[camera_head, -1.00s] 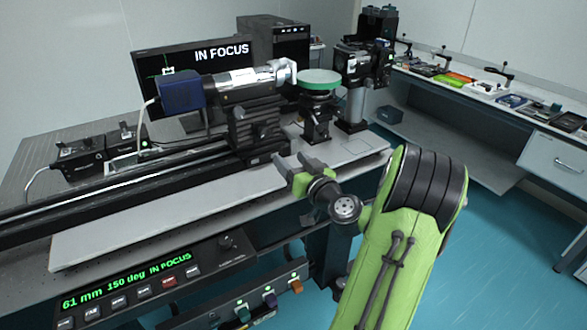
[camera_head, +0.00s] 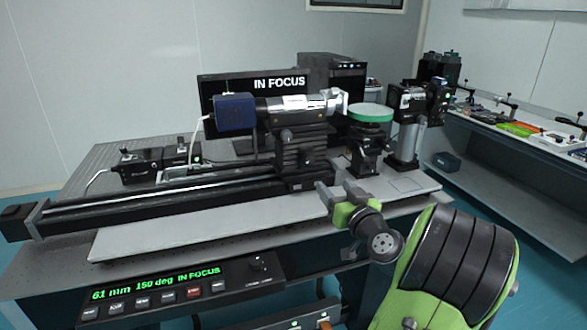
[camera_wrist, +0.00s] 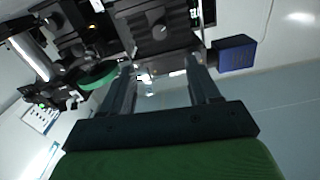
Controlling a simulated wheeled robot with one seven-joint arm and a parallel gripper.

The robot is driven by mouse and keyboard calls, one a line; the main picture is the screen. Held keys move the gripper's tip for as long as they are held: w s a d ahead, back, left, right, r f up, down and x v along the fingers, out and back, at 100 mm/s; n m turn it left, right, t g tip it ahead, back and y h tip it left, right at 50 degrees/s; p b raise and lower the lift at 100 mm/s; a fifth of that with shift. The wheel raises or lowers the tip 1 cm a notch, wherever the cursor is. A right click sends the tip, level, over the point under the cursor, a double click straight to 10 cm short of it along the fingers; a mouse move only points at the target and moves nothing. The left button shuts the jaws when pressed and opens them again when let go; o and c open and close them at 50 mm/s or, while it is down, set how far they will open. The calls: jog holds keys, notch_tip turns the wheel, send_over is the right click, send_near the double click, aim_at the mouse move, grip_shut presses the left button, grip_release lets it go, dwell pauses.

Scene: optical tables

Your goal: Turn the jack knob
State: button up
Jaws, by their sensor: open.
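A jack-like black stand (camera_head: 362,158) carries a round green-rimmed plate (camera_head: 370,112) on the bench; I cannot make out its knob clearly. The green plate also shows at the left of the wrist view (camera_wrist: 98,76). My gripper (camera_head: 336,188) is open and empty. It appears in front of the stand and beside the foot of the black carriage (camera_head: 301,158), apart from the stand. In the wrist view the two fingers of my gripper (camera_wrist: 163,76) are spread, with nothing held between them.
A blue camera (camera_head: 234,112) with a silver barrel sits on the carriage over a long black rail (camera_head: 160,200). A control panel (camera_head: 180,287) with green text reading IN FOCUS hangs at the bench front. A black upright device (camera_head: 418,105) stands right of the jack.

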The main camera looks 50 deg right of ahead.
aim_at(311, 159)
jog(key=p+x, duration=0.2)
jog(key=x, duration=1.3)
jog(key=shift+w+d+r, duration=0.1)
jog(key=shift+w+d, duration=0.05)
jog(key=shift+w, duration=0.1)
jog(key=c, duration=1)
jog(key=shift+m, duration=0.3)
jog(key=shift+c, duration=0.2)
jog(key=o, duration=1)
jog(key=shift+o, duration=0.2)
jog(key=shift+s, duration=0.1)
